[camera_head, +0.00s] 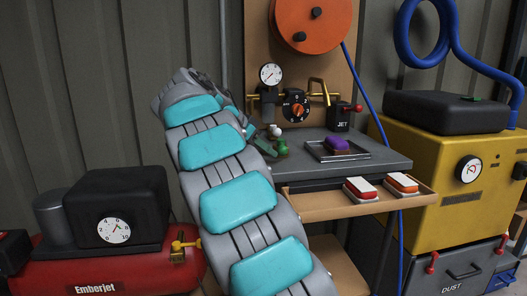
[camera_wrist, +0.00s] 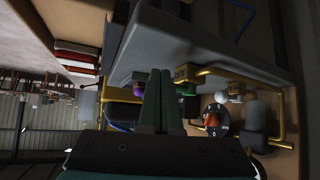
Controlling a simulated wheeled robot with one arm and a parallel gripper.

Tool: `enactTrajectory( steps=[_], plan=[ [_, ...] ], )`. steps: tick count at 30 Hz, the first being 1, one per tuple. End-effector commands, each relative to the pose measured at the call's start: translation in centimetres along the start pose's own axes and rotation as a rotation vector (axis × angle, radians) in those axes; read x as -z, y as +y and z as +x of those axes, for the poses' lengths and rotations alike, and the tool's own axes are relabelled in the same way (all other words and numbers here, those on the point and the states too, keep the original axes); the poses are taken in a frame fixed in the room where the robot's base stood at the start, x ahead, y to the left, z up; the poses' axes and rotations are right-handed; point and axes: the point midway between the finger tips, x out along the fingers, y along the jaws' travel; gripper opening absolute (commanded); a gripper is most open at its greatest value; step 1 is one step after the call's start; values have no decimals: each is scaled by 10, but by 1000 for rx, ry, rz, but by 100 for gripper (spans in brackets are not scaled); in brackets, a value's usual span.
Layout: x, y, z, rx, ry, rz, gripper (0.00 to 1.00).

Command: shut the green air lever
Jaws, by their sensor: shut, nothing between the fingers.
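A small green knob (camera_head: 282,147), which I take for the green air lever, stands at the left end of the grey bench top, just below a white knob (camera_head: 276,131). In the wrist view a green part (camera_wrist: 187,89) shows just right of my fingers, near brass fittings, and a white ball (camera_wrist: 249,97) is farther right. My gripper (camera_wrist: 161,74) is shut and empty, its two dark fingers together. In the head view my arm partly hides the gripper, close left of the green knob. Contact and the lever's angle cannot be told.
The grey bench (camera_head: 385,160) holds a purple block on a tray (camera_head: 330,156) and a JET box (camera_head: 340,122) with a red lever. An open drawer (camera_head: 330,204) with two brushes juts out below. A red compressor (camera_head: 100,270) stands left, a yellow cabinet (camera_head: 425,165) right.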

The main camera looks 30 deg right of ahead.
Motion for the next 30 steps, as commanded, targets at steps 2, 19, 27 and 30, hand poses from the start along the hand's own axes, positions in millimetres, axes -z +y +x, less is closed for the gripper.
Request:
enactTrajectory(
  steps=[2,19,27,30],
  plan=[
    [0,0,0,0,0,0,0],
    [6,15,10,119,-1,-99,0],
    [9,18,12,169,1,-147,0],
    [10,18,11,170,1,-148,0]
  ],
)
